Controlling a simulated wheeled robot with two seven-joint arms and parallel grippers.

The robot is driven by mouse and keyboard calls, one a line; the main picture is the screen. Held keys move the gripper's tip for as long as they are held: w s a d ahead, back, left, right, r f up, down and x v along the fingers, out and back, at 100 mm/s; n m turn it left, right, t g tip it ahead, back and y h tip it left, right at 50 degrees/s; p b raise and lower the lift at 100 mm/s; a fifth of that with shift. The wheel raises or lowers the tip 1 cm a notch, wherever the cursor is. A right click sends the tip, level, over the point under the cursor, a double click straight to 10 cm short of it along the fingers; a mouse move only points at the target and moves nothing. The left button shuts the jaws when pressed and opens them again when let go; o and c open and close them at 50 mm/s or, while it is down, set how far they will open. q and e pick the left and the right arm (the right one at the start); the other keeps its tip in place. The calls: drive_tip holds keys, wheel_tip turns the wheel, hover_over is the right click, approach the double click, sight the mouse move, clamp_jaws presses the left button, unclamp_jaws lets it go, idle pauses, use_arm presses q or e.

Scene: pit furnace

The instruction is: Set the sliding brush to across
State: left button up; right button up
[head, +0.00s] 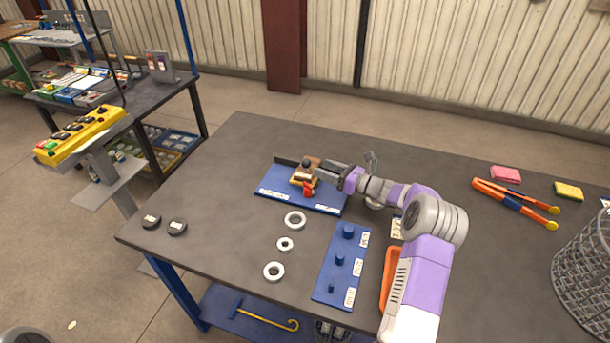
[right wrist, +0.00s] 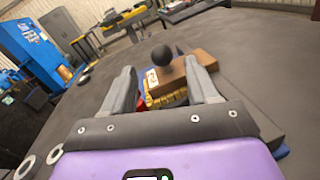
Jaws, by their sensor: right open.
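The sliding brush (head: 304,174) is a small brown block with a dark knob and a red part, sitting on a blue base plate (head: 328,206) with white labels at the table's back middle. In the right wrist view the brush (right wrist: 167,97) shows brown wood and yellow below a round black knob (right wrist: 162,55). My right gripper (head: 322,170) reaches in from the right, close to the brush. In the wrist view the right gripper (right wrist: 166,75) is open, with the knob between its spread fingers; whether they touch it cannot be told. My left gripper is not in view.
On the dark table (head: 225,170), several metal rings (head: 295,220) and a blue peg board (head: 334,290) lie in front.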

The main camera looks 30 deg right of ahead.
sight(306, 163)
drive_tip(key=shift+w+f, duration=0.1)
drive_tip(key=shift+f, duration=0.25)
drive_tip(key=b+x, duration=0.1)
drive_tip(key=x, duration=0.6)
drive_tip(key=shift+w+a+b, duration=0.15)
drive_tip(key=shift+w+b, duration=0.05)
drive_tip(key=shift+b, duration=0.1)
drive_tip(key=shift+c, duration=0.2)
clamp_jaws()
